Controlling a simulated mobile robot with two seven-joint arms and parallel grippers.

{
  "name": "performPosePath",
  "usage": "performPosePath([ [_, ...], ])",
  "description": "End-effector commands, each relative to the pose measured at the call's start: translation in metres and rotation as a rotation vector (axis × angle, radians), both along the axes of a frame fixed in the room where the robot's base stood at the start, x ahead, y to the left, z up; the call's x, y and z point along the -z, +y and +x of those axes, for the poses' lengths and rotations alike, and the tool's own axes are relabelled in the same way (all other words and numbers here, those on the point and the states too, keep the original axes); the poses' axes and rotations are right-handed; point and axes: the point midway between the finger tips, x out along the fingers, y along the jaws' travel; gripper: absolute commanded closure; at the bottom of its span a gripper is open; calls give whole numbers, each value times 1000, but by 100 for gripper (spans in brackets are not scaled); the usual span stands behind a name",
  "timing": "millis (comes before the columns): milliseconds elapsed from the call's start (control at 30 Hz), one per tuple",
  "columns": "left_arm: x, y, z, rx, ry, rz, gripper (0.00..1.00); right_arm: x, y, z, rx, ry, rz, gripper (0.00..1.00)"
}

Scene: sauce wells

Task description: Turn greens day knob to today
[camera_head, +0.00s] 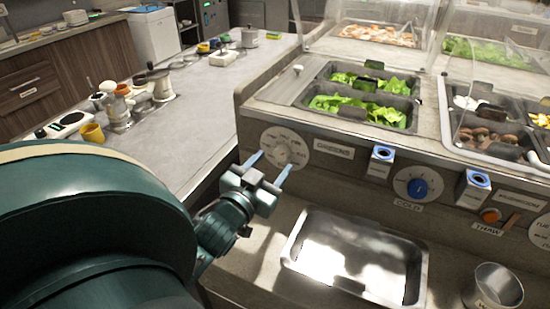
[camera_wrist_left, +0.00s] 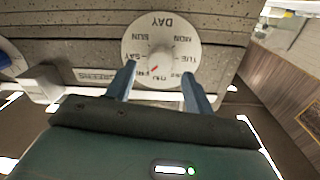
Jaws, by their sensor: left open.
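The greens day knob (camera_head: 282,154) sits in the middle of a round white dial (camera_head: 298,148) on the counter's front panel, beside a greens label (camera_head: 333,150). My left gripper (camera_head: 272,166) is open in front of the dial. In the left wrist view its blue fingers (camera_wrist_left: 159,70) are apart on either side of the knob, and I cannot tell whether they touch it. My right gripper is not in view.
A blue cold knob (camera_head: 420,187) and blue-topped boxes (camera_head: 382,154) line the panel to the right. A metal tray (camera_head: 300,250) lies below. Wells of greens (camera_head: 370,108) are above. A side counter (camera_head: 205,110) with cups stands at left.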

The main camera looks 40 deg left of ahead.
Motion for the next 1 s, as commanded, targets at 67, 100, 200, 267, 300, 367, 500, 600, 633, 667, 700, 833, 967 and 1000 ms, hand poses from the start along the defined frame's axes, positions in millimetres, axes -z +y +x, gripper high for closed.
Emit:
performPosePath([
  [67, -1, 2, 11, 1, -1, 0, 47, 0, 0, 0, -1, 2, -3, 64],
  [100, 0, 3, 14, 1, 0, 0, 47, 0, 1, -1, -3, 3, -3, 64],
  [200, 0, 5, 20, 1, 0, 0, 47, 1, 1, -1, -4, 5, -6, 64],
  [267, 1, 5, 22, 1, 1, 0, 47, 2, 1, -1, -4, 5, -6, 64],
  [300, 1, 5, 22, 1, 1, 0, 47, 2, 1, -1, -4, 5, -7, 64],
  [367, 1, 6, 23, 1, 2, -1, 47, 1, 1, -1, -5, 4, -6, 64],
  [500, 1, 6, 23, 1, 2, -1, 47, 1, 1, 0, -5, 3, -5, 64],
  [600, 1, 6, 22, 1, 1, 0, 53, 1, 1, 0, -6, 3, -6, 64],
  [633, 1, 6, 22, 1, 1, 0, 56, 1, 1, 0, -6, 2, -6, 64],
  [667, 1, 6, 22, 1, 1, 0, 58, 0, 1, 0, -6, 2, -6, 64],
  [700, 1, 5, 22, 1, 1, 0, 61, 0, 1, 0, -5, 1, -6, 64],
  [833, 1, 6, 22, 1, 1, 0, 72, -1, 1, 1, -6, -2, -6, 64],
  [967, 1, 5, 22, 1, 1, 0, 83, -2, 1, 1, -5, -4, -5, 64],
  [1000, 1, 5, 22, 1, 1, 0, 86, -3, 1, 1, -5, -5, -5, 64],
])
